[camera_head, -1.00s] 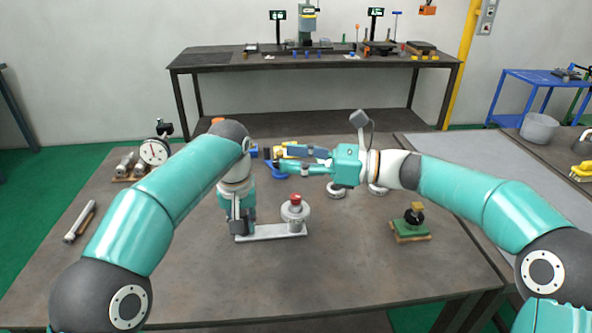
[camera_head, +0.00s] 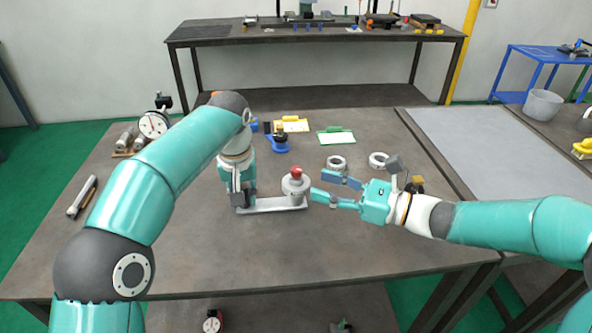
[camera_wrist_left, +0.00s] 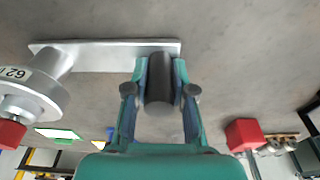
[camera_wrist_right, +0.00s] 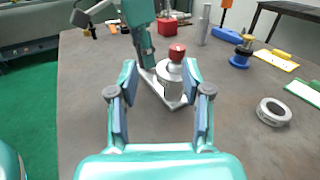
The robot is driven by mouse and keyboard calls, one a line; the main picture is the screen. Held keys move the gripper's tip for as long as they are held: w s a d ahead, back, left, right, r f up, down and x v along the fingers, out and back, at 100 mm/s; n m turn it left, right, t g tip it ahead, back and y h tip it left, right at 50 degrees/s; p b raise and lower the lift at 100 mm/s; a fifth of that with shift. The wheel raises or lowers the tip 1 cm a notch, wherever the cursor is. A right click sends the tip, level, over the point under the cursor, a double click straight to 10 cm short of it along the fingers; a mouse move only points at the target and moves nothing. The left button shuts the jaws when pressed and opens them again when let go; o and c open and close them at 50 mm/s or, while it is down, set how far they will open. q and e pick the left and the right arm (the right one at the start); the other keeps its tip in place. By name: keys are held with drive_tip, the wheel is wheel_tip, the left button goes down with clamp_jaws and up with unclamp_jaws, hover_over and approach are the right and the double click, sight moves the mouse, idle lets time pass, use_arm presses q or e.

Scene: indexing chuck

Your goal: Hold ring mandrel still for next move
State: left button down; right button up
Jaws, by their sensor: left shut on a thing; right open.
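A flat silver base bar (camera_head: 272,204) lies on the bench, with a silver drum (camera_head: 296,185) topped by a red knob (camera_head: 297,172) at its right end. I take this assembly to be the ring mandrel. A dark upright cylinder (camera_wrist_left: 159,88) stands at the bar's other end. My left gripper (camera_head: 242,194) is shut around that cylinder, one finger on each side, as the left wrist view shows. My right gripper (camera_head: 318,186) is open and empty just right of the drum, its fingers pointing at it. In the right wrist view the drum (camera_wrist_right: 171,80) stands beyond and between the fingertips.
Two silver rings (camera_head: 337,163) (camera_head: 379,160) lie behind the right gripper. A blue stand (camera_head: 280,145) and a green-edged card (camera_head: 337,137) lie further back. A dial gauge (camera_head: 153,124) is at left. The front of the bench is clear.

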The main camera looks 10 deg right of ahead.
sight(296, 168)
drive_tip(key=d, duration=0.1)
drive_tip(key=d+m, duration=0.1)
drive_tip(key=s+d+t+h, duration=0.1)
drive_tip(key=shift+d+f, duration=0.3)
drive_tip(key=shift+w+d+m, duration=0.1)
drive_tip(key=shift+w+m, duration=0.15)
drive_tip(key=shift+m, duration=0.05)
drive_tip(key=x, duration=1.1)
drive_tip(key=shift+w, duration=0.25)
clamp_jaws()
